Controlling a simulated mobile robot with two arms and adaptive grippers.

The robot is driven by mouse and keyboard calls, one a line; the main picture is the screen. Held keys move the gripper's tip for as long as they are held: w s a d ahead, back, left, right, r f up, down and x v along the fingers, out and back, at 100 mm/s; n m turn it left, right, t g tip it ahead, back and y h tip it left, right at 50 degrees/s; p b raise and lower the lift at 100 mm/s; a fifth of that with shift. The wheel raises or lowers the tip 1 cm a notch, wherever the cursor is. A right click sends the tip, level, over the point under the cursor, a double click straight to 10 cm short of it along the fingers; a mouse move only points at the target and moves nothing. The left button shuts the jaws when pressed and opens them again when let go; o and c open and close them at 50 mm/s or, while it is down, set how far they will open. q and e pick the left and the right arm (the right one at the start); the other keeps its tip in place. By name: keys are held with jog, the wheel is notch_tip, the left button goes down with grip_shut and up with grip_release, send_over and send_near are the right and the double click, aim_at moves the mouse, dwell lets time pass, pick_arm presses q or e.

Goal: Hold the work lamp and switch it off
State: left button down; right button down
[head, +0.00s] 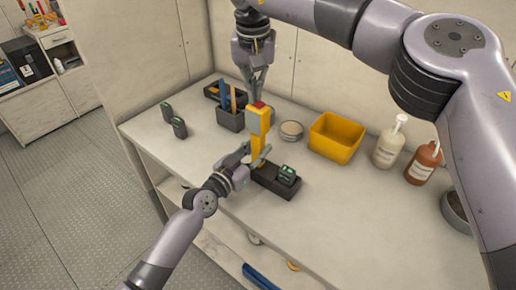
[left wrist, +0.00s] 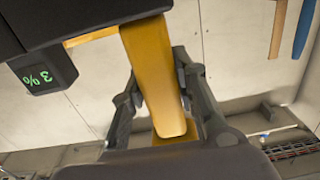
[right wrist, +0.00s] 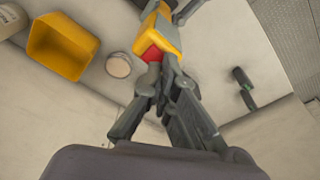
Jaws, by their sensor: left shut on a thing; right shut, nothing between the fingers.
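My right gripper (head: 257,92) is shut and empty, pointing down just above the red button. In the right wrist view its fingertips (right wrist: 160,75) overlap the edge of the red button (right wrist: 152,54); I cannot tell whether they touch. I cannot tell whether the lamp is lit.
A black charger tray (head: 262,180) with a battery (head: 287,174) lies close to the left gripper. A black tool holder (head: 230,119), round tin (head: 291,130), yellow bin (head: 336,137) and two bottles (head: 388,145) stand behind. Two batteries (head: 179,127) sit left.

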jog(key=shift+f, duration=0.35)
jog(key=shift+r, duration=3.55)
pick_arm(q)
jog(key=c, duration=1.2)
grip_release()
